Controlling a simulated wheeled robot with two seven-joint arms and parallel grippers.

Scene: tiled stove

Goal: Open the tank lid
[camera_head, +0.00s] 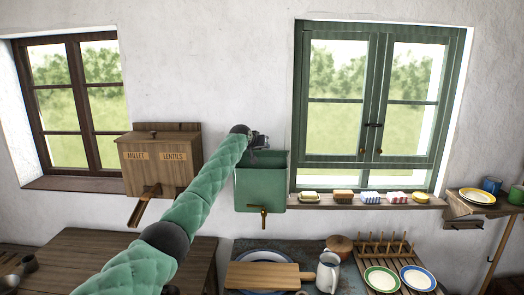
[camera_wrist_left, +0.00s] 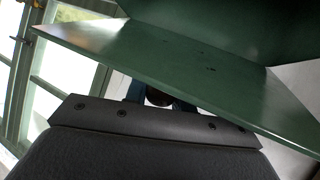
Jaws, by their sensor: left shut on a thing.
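The green tank (camera_head: 260,192) hangs on the white wall left of the green window, with a brass tap (camera_head: 263,212) low on its front. A darker green area shows at its top behind the front rim; I cannot tell whether it is the lid or the inside. My left gripper (camera_head: 262,141) is at the top of the tank, shut on a small dark part, likely the lid knob. In the left wrist view a green panel (camera_wrist_left: 165,65) crosses close in front and partly hides the fingers (camera_wrist_left: 160,97). My right gripper is in neither view.
A wooden millet and lentils box (camera_head: 160,165) is on the wall left of my arm. Below are a wooden board (camera_head: 265,276), a white jug (camera_head: 328,272) and a plate rack (camera_head: 385,248).

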